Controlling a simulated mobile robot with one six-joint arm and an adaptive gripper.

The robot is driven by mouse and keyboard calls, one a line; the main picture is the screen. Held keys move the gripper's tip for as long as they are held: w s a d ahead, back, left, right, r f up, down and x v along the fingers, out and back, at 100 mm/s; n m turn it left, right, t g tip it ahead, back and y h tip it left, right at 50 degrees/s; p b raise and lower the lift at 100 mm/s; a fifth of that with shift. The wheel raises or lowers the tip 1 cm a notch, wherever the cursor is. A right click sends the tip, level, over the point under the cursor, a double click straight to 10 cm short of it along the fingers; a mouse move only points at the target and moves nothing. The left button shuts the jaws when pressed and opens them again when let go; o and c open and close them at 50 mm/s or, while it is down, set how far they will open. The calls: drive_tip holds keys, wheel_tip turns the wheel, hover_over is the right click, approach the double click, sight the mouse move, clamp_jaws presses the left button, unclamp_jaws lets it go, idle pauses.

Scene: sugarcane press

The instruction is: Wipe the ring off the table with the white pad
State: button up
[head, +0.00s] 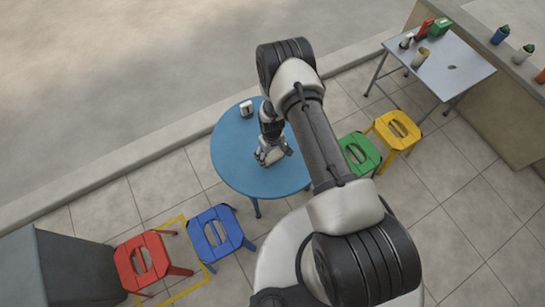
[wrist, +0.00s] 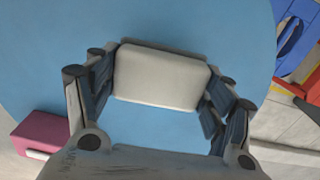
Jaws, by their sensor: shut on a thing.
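The white pad (wrist: 162,77) is a pale rounded rectangular block between my gripper's fingers in the wrist view. My gripper (wrist: 163,88) is shut on its two short ends. In the head view my gripper (head: 270,154) is low over the middle of the round blue table (head: 233,166). The blue top (wrist: 240,40) fills most of the wrist view. I cannot tell whether the pad touches the surface. No ring shows on the bare parts of the table; the area under the pad and gripper is hidden.
A small white and dark object (head: 247,109) stands near the table's far edge. A pink box-like thing (wrist: 42,138) shows at lower left of the wrist view. Red (head: 143,262), blue (head: 215,232), green (head: 360,152) and yellow (head: 397,130) stools stand around the table.

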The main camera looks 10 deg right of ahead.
drive_tip(key=shift+r+p, duration=0.75)
drive_tip(key=shift+r, duration=1.15)
drive_tip(key=shift+r, duration=0.25)
wheel_tip(320, 180, up, 15)
drive_tip(key=w+d+m, duration=0.1)
drive_tip(key=w+m, duration=0.1)
drive_tip(key=s+d+r+m, duration=0.1)
drive_tip(key=s+r, duration=0.2)
drive_tip(key=r, duration=0.6)
drive_tip(key=s+d+r+m, duration=0.1)
drive_tip(key=s+r, duration=0.3)
drive_tip(key=r, duration=0.6)
drive_tip(key=shift+s+d, duration=0.15)
drive_tip(key=shift+s, duration=0.05)
drive_tip(key=shift+f, duration=0.15)
